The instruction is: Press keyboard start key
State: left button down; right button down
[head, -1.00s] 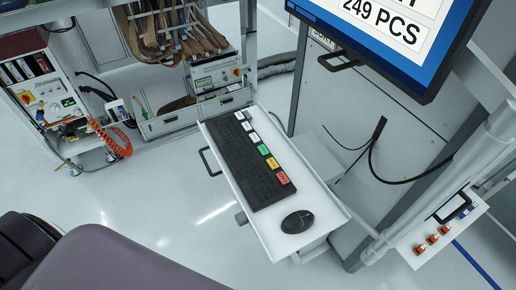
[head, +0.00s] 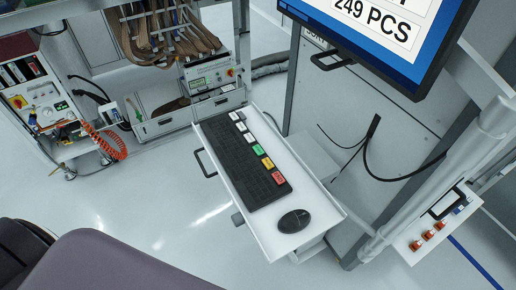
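A black keyboard (head: 241,160) lies on a white pull-out tray (head: 312,200) in the middle of the head view. Along its right edge runs a row of larger coloured keys: white ones at the far end, then a green key (head: 258,149), a yellow-orange key (head: 268,163) and a red key (head: 279,178) at the near end. The lettering on these keys is too small to read, so I cannot tell which is the start key. Neither of my grippers is in view.
A black mouse (head: 294,221) sits on the tray's near end. A monitor (head: 390,40) overhangs at the upper right. A control box with red buttons (head: 428,236) is at the lower right. A cabinet (head: 45,95) with an orange coiled hose stands at left. Open floor lies left of the tray.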

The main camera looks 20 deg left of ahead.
aim_at(257, 149)
jog(key=i+l, duration=0.15)
jog(key=l, duration=0.25)
jog(key=i+l, duration=0.1)
jog(key=l, duration=0.25)
jog(key=i+l, duration=0.15)
jog(key=l, duration=0.25)
jog(key=i+l, duration=0.1)
jog(key=l, duration=0.3)
jog(key=l+u, duration=0.2)
jog(key=u, duration=1.45)
jog(key=i+l, duration=0.05)
